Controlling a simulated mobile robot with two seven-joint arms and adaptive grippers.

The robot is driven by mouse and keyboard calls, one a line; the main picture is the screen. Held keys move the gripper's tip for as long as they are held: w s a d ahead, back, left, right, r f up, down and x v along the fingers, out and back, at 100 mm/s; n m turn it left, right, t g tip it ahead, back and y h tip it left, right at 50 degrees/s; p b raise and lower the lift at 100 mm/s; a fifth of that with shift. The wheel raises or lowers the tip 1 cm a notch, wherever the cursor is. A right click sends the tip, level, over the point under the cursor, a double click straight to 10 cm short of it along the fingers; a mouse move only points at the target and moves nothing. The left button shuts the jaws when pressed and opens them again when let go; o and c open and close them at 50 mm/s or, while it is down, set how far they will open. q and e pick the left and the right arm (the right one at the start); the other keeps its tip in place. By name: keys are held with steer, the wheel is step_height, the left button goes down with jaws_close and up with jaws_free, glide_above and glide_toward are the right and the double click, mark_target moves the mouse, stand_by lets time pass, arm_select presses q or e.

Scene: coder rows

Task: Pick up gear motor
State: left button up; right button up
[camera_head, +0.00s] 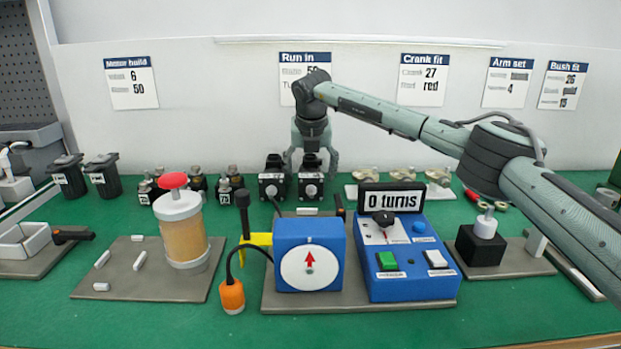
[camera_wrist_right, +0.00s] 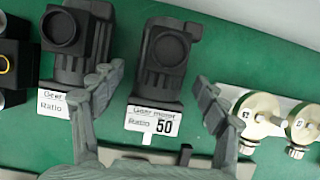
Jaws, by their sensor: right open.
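Two black gear motors with white labels stand side by side at the back of the green bench: a left one (camera_head: 272,184) and a right one (camera_head: 311,187). In the right wrist view the right motor (camera_wrist_right: 165,65) has a label reading "Gear motor Ratio 50". The left motor (camera_wrist_right: 75,40) has a similar label, its number hidden by my finger. My right gripper (camera_head: 312,164) points down over the right motor. Its open fingers (camera_wrist_right: 160,78) appear either side of that motor in the wrist view; contact is not visible. My left gripper is not in view.
Small black parts (camera_head: 197,184) stand left of the motors. Pale crank-like parts (camera_head: 398,174) sit on a tray at right. A blue box with a dial (camera_head: 309,240) and a blue control panel (camera_head: 405,275) stand in front. A wall card (camera_head: 132,83) shows "50".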

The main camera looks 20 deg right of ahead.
steer(key=shift+c, duration=0.5)
steer(key=c, duration=1.2)
steer(key=shift+w+r, duration=0.1)
steer(key=shift+r, duration=0.05)
steer(key=shift+r, duration=0.1)
